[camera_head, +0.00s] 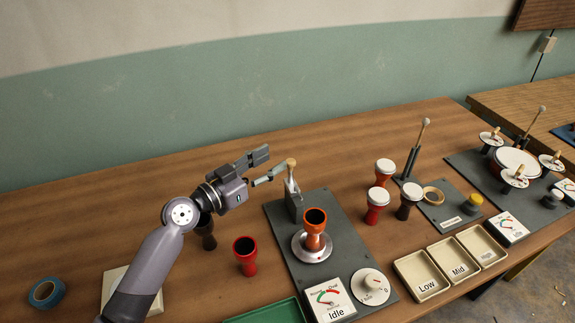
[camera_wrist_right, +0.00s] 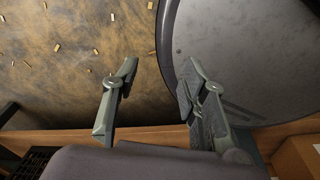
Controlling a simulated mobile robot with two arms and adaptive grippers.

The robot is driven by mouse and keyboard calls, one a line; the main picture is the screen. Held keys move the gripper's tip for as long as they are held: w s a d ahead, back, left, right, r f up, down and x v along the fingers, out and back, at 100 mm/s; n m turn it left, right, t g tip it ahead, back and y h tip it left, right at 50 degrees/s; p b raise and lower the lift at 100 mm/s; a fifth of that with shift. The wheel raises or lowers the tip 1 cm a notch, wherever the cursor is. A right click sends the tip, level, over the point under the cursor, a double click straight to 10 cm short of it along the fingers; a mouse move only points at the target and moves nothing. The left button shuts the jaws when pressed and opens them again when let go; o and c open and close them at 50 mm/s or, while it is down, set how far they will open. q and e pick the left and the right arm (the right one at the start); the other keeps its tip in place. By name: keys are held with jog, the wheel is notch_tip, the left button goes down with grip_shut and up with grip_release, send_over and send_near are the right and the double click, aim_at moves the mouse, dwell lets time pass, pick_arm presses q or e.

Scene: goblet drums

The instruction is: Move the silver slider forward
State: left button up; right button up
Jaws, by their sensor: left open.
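A silver round plate (camera_head: 301,253), the only plainly silver part I see as a possible slider, sits on the dark board (camera_head: 276,217). An orange goblet-shaped drum body (camera_head: 314,238) stands upright on it. Behind it on the board is a grey stand (camera_head: 293,207) with a lever ending in a wooden knob (camera_head: 291,162). My left gripper (camera_head: 267,165) is open, its fingers spread just left of the knob. Whether the lower finger touches the knob is unclear. My right gripper (camera_wrist_right: 160,80) is open and empty in the right wrist view, away from the board.
A red cup-shaped body (camera_head: 245,257) and a dark one (camera_head: 207,236) stand left of the board. A dial (camera_head: 370,287) and gauge marked Idle (camera_head: 331,298) are at its front. White-topped drums (camera_head: 377,199) and labelled trays (camera_head: 422,282) lie right. Blue tape (camera_head: 46,292) lies left.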

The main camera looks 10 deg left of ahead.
aim_at(290, 161)
pick_arm(q)
jog(key=w+d+f, duration=0.1)
jog(key=w, duration=0.1)
jog(key=w+d+f+b, duration=0.1)
jog(key=f, duration=0.1)
jog(key=w+d+f, duration=0.1)
jog(key=w, duration=0.1)
jog(key=shift+w+d+f+b, duration=0.2)
jog(key=shift+w+b, duration=0.1)
jog(key=shift+w+d+f, duration=0.1)
jog(key=shift+w+d, duration=0.2)
jog(key=shift+w, duration=0.15)
pick_arm(e)
jog(key=shift+s+d+f, duration=0.1)
jog(key=shift+s+f, duration=0.05)
jog(key=shift+f, duration=0.45)
jog(key=shift+s+d+f, duration=0.1)
jog(key=shift+f, duration=0.5)
pick_arm(q)
grip_shut()
